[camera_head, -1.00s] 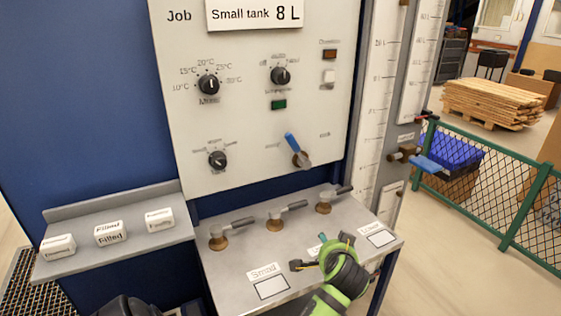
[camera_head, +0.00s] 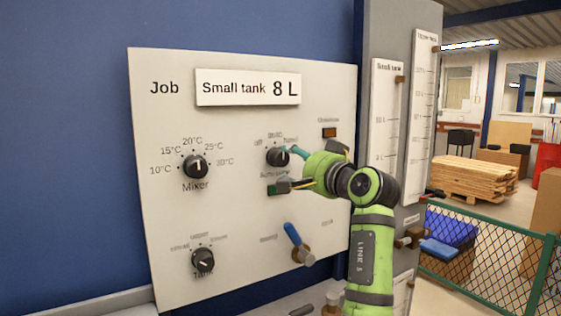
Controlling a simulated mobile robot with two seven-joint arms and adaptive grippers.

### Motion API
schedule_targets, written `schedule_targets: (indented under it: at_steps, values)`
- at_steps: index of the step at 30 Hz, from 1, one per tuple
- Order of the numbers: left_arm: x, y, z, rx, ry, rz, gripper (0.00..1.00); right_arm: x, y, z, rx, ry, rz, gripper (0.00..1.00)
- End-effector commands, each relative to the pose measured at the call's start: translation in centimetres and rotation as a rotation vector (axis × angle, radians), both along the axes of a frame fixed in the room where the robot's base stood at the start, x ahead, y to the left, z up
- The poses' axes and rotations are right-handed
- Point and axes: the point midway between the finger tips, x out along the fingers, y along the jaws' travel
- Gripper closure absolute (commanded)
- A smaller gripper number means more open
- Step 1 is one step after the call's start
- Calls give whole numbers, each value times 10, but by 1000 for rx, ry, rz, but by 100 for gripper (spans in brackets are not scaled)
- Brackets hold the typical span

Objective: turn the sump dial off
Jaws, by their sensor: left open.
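The dial with the off marking (camera_head: 278,157) is a black round knob at the upper right of the white panel (camera_head: 230,215). Its lettering is blurred; I take it to be the sump dial. My left gripper (camera_head: 291,168) is open, its fingers pointing left at this knob. My right gripper is not in view.
The mixer dial (camera_head: 194,167) and tank dial (camera_head: 203,260) are to the left. A blue-handled lever (camera_head: 295,242) sits below. An orange lamp (camera_head: 329,132) is above my gripper. Gauge boards (camera_head: 387,120) stand at right, with a blue-handled valve (camera_head: 438,248) below them.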

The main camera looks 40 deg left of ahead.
Motion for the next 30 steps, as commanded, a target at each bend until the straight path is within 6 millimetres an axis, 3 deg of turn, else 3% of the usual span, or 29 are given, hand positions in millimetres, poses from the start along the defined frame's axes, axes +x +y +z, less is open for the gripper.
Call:
schedule_targets:
  at_steps: [9,21,22,24,26,30]
  values:
    - [13,46,2,-1,2,1,36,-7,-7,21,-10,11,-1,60]
    - [16,56,-1,-2,0,-1,36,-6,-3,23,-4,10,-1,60]
    - [16,56,-1,-2,0,-1,44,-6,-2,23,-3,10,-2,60]
    - [16,56,-1,-2,0,-1,72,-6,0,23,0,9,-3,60]
    - [16,56,-1,-2,0,-1,92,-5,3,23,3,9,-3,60]
    - [16,56,-1,-3,0,1,92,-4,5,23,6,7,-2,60]
